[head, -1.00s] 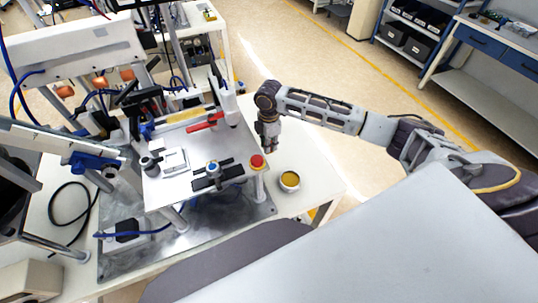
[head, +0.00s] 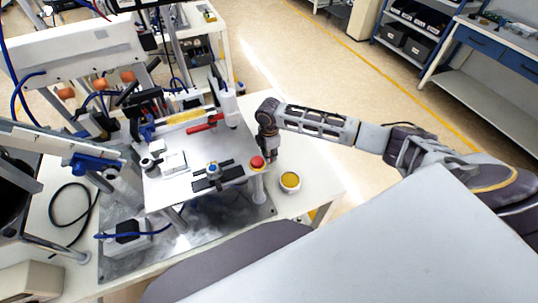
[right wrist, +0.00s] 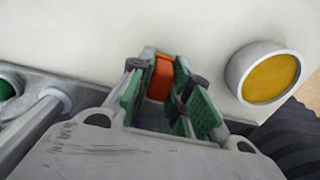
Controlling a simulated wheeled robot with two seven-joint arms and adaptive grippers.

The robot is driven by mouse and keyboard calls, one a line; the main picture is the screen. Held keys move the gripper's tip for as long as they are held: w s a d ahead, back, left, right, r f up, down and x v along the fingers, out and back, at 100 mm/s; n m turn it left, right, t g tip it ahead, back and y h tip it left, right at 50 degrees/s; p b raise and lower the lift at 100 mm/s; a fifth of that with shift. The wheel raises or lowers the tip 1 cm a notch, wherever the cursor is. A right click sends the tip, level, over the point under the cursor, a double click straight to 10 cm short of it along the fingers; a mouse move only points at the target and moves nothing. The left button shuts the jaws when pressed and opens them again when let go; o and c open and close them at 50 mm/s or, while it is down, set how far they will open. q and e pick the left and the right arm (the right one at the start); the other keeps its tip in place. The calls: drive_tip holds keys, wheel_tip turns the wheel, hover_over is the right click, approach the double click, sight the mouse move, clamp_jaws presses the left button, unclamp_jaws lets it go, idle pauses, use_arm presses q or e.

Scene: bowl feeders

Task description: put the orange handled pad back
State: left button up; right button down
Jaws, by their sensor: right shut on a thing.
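My right gripper (head: 270,156) hangs pointing down over the white table, just right of the machine's plate and behind the red button. In the right wrist view, its green-lined fingers (right wrist: 160,88) are shut on the orange handled pad (right wrist: 161,76). Only the orange handle shows between the fingers; the pad's underside is hidden, and I cannot tell whether it touches the table. A round pale dish with a yellow inside (head: 290,180) stands on the table close in front of the gripper. It also shows at the right of the wrist view (right wrist: 270,78). My left gripper is not in view.
The red button (head: 257,162) on its post stands close to the left of the gripper. The machine's raised plate (head: 190,188) with clamps fills the left. The white table (head: 318,178) is bare around the dish and ends a little to its right.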

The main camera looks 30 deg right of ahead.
drive_tip(key=shift+f, duration=0.3)
drive_tip(key=shift+f, duration=0.1)
drive_tip(key=c, duration=1.3)
unclamp_jaws()
drive_tip(key=shift+r+b, duration=0.4)
drive_tip(key=shift+r, duration=5.75)
